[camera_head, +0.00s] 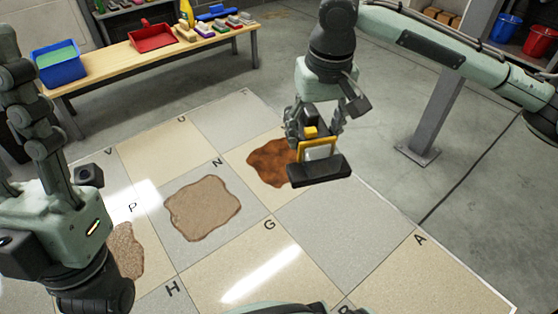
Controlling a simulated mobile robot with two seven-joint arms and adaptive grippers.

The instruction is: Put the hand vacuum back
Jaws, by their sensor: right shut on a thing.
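A hand vacuum with a yellow frame, a pale grey panel and a wide black foot (318,170) hangs from my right gripper (313,122). My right gripper is shut on its top and points down. The vacuum overlaps the right edge of a dark rusty patch (268,163); its height above the floor is hard to judge. My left gripper (40,125) is close to the camera at the left edge, beside its green wrist. Its fingertips do not show clearly, and I see nothing held in it.
Lettered floor tiles (320,222) carry a tan patch (203,208) and a speckled patch (127,252). A grey post (432,115) stands right.

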